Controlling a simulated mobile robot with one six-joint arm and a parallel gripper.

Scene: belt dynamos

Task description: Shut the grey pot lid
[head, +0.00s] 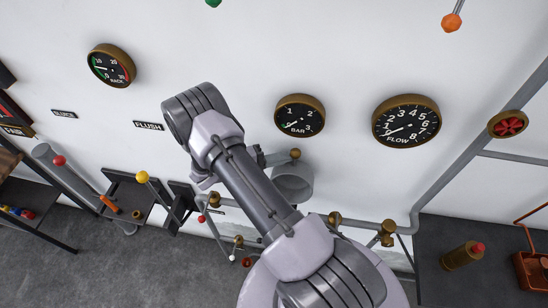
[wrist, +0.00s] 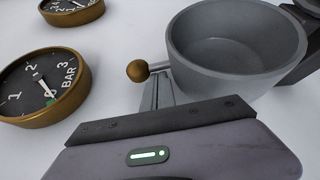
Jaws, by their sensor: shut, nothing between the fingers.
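The grey pot (head: 293,188) is against the white wall, below the BAR gauge, and looks open at the top. In the wrist view the grey pot (wrist: 238,42) shows its round rim and hollow inside. A brass knob (head: 295,154) sits by its rim; in the wrist view the knob (wrist: 138,70) is on a short rod left of the pot. I cannot make out a separate lid plate. My gripper (head: 261,157) is shut and empty, left of the pot and close to the knob. Its fingertips (wrist: 159,76) appear just beside the knob and rod; contact cannot be told.
The BAR gauge (head: 300,116) and FLOW gauge (head: 406,121) are on the wall above. A pipe with brass valves (head: 335,219) runs below the pot. A lever with a yellow knob (head: 142,177) is at left. A red valve wheel (head: 508,124) is at right.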

